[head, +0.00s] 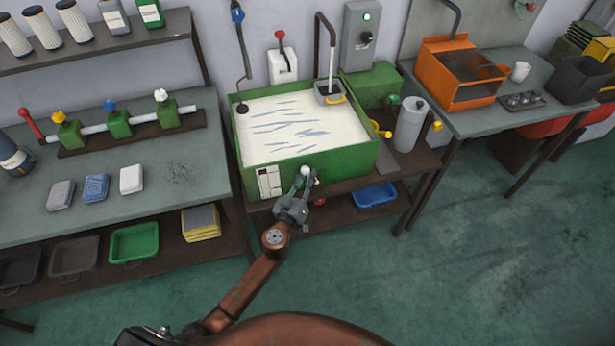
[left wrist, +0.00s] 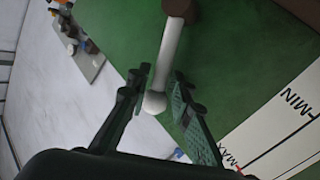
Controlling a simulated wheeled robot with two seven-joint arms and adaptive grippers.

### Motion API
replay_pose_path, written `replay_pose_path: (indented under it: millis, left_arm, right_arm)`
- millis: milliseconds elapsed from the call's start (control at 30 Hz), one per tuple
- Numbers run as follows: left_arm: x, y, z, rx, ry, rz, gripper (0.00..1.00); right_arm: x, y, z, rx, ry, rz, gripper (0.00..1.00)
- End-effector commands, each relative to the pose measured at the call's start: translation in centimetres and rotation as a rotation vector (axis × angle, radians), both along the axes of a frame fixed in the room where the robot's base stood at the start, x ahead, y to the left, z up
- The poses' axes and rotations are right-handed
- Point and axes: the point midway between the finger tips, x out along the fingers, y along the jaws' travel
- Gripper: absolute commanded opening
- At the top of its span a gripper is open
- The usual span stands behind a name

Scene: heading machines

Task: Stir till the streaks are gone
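A green tank (head: 310,158) holds whitish liquid (head: 295,122) with several blue-grey streaks across its surface. A white lever with a round knob (head: 305,171) is at the tank's front wall. In the left wrist view the white lever (left wrist: 170,60) comes from a brown block and its knob (left wrist: 154,103) lies between my fingers. My left gripper (head: 304,183) is open around the knob, with gaps visible on both sides; it also shows in the left wrist view (left wrist: 163,112). My right gripper is not in view.
A level gauge (head: 269,182) is on the tank's front left; its MIN and MAX marks show in the left wrist view (left wrist: 265,140). A grey strainer box (head: 330,93) hangs under a pipe at the tank's back. A bench (head: 190,172) stands left, an orange box (head: 455,75) right. The front floor is clear.

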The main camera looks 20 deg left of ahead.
Motion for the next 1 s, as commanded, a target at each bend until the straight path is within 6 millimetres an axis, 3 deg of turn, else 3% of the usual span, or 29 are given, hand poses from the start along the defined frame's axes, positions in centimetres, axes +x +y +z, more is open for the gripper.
replay_pose_path:
  millis: [333, 1000]
  left_arm:
    - [-0.03, 0.00, -0.02, 0.000, 0.000, 0.000, 0.00]
    - [0.12, -0.44, 0.23, 0.009, 0.008, -0.005, 0.00]
  right_arm:
    - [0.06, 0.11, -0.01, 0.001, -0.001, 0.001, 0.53]
    - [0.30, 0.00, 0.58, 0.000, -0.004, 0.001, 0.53]
